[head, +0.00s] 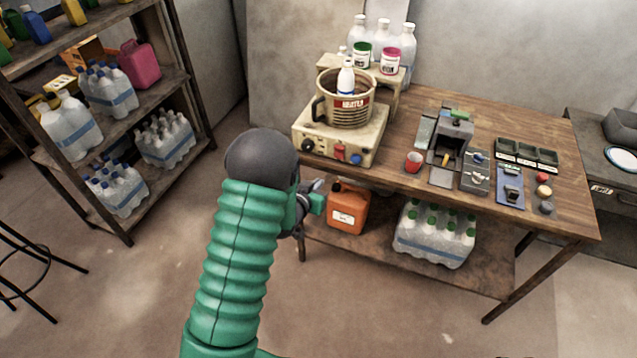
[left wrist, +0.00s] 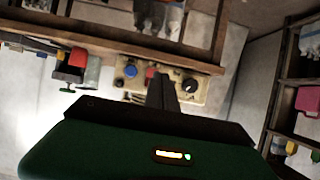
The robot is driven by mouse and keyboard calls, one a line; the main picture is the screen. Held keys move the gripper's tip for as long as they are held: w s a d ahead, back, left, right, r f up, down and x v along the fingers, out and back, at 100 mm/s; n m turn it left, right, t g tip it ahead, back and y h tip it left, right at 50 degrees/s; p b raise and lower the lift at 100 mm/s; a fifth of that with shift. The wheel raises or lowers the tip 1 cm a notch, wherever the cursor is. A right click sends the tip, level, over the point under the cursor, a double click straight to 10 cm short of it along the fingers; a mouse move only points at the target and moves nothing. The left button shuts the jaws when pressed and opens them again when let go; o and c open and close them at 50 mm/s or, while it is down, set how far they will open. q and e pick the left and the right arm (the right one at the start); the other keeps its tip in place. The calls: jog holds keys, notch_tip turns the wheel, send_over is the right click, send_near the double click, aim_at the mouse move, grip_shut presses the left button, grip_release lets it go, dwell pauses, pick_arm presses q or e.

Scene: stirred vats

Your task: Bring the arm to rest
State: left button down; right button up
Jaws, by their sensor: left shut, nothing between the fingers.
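My left arm, green and ribbed, reaches up from the bottom of the head view. My left gripper (head: 318,190) is at its end, in front of the table's near left edge and beside the orange jug. In the left wrist view the dark fingers (left wrist: 162,95) are together, with nothing between them. The cream heater box (head: 338,140) with knobs stands on the table beyond the gripper, and it also shows past the fingers in the left wrist view (left wrist: 140,72). The gripper appears apart from it. My right gripper is not in view.
A shelf rack (head: 124,230) stands left. Floor between is clear.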

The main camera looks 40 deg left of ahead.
pick_arm(q)
jog(key=s+d+r+m+g+h, duration=0.1)
jog(key=s+d+r+g, duration=0.1)
jog(key=s+d+g, duration=0.3)
jog(key=s+d+r+m+g+h, duration=0.1)
jog(key=s+d+g, duration=0.3)
jog(key=s+d, duration=1)
jog(key=s, duration=0.4)
jog(key=shift+s+r+m+g+h, duration=0.3)
jog(key=shift+r+g+h, duration=0.05)
jog(key=shift+g+h, duration=0.05)
jog(key=shift+d, duration=0.3)
jog(key=shift+a, duration=0.2)
jog(key=shift+d, duration=0.1)
